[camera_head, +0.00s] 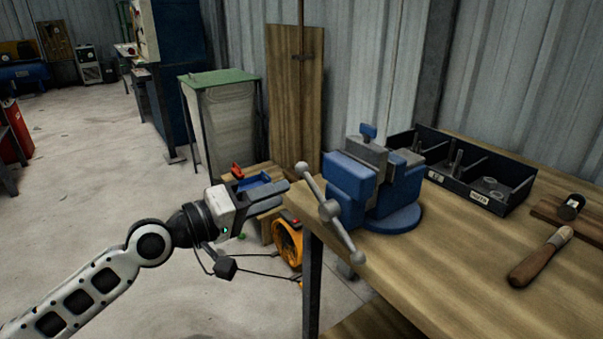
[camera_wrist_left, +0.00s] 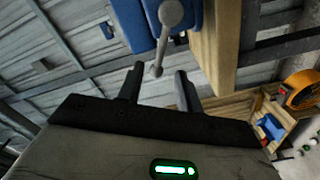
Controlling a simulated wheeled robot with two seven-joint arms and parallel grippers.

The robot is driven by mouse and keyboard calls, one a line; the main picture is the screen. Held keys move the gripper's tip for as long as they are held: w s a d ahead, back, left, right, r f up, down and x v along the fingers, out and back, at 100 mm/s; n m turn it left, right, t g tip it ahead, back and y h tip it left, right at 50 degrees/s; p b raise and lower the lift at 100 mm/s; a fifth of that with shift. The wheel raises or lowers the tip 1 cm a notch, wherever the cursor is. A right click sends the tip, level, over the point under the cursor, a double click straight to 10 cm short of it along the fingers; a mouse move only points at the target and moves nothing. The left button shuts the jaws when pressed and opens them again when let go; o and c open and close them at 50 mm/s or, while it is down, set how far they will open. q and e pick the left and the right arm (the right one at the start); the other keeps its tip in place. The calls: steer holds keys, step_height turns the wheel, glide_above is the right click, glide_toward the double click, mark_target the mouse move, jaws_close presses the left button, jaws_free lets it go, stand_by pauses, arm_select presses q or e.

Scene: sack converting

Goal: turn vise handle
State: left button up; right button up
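The blue vise (camera_head: 362,187) stands on the wooden workbench (camera_head: 440,262) at its left corner. Its grey handle (camera_head: 345,236) is a bar with ball ends, slanting from upper left to lower right through a round hub. My left gripper (camera_head: 284,192) is open and empty, just left of the handle's upper end. In the left wrist view the handle (camera_wrist_left: 163,45) hangs from its hub, and its ball end appears between the two spread fingertips (camera_wrist_left: 159,71). I see no contact, and I cannot tell how deep the ball lies between them. My right gripper is not in view.
A dark divided bin (camera_head: 463,178) with metal parts stands behind the vise. A wooden-handled tool (camera_head: 540,258) lies at the bench's right. A wooden crate (camera_head: 262,172) and an orange round device (camera_head: 287,243) are low beside the bench. The bench front is clear.

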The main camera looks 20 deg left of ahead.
mark_target(307, 184)
arm_select(q)
steer(key=x, duration=0.6)
steer(key=shift+w+d+p, duration=0.15)
steer(key=shift+w+p, duration=0.05)
steer(key=shift+p, duration=0.2)
steer(key=shift+c, duration=0.2)
jaws_close()
